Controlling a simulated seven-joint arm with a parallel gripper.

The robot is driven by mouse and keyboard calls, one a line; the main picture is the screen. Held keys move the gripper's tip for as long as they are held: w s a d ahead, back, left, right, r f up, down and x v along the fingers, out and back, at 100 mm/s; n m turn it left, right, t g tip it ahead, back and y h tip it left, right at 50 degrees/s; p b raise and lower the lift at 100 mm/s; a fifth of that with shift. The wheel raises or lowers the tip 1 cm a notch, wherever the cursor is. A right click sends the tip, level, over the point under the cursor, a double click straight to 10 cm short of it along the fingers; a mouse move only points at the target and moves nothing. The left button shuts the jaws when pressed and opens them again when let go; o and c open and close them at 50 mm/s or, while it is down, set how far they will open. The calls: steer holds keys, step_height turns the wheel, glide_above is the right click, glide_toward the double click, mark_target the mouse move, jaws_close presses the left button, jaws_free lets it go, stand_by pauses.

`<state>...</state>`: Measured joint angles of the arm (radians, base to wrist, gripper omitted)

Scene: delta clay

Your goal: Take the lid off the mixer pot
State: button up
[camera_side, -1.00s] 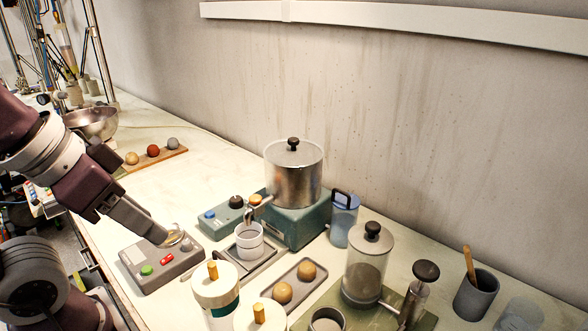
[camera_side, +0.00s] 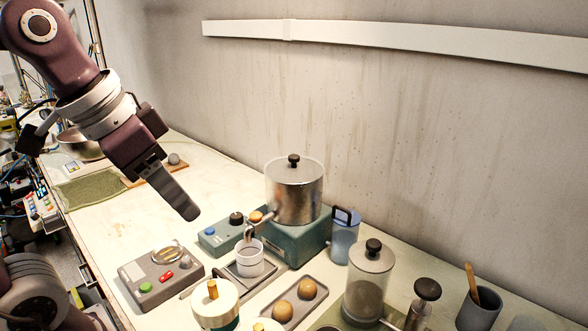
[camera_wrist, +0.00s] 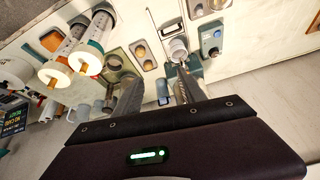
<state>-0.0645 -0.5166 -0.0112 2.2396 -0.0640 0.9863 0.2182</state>
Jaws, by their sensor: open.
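The mixer pot (camera_side: 292,197) is a shiny metal pot on a teal base (camera_side: 298,238) in the side view. Its lid (camera_side: 293,166) sits on top, with a black knob (camera_side: 293,158) in the middle. My gripper (camera_side: 188,212) is left of the pot, raised above the bench and apart from it. In the wrist view both fingers of my gripper (camera_wrist: 158,90) are spread, with nothing between them. I cannot make out the lid in the wrist view.
A grey button box (camera_side: 160,276), a small blue control box (camera_side: 220,234) and a white cup (camera_side: 249,258) stand in front of the pot. A blue jug (camera_side: 344,238) and a lidded clear canister (camera_side: 368,290) stand to its right. The wall is close behind.

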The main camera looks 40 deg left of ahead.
steer(key=w+r+m, duration=0.2)
steer(key=w+r, duration=0.1)
steer(key=w, duration=0.5)
steer(key=m+g+h, duration=0.2)
steer(key=m+h, duration=0.1)
steer(key=m, duration=0.2)
glide_toward(294, 156)
steer(key=d+f, duration=0.1)
steer(key=x, duration=0.6)
steer(key=shift+w+a+f, duration=0.3)
steer(key=shift+f, duration=0.1)
steer(key=shift+w+d+f, duration=0.1)
steer(key=shift+f, duration=0.2)
jaws_close()
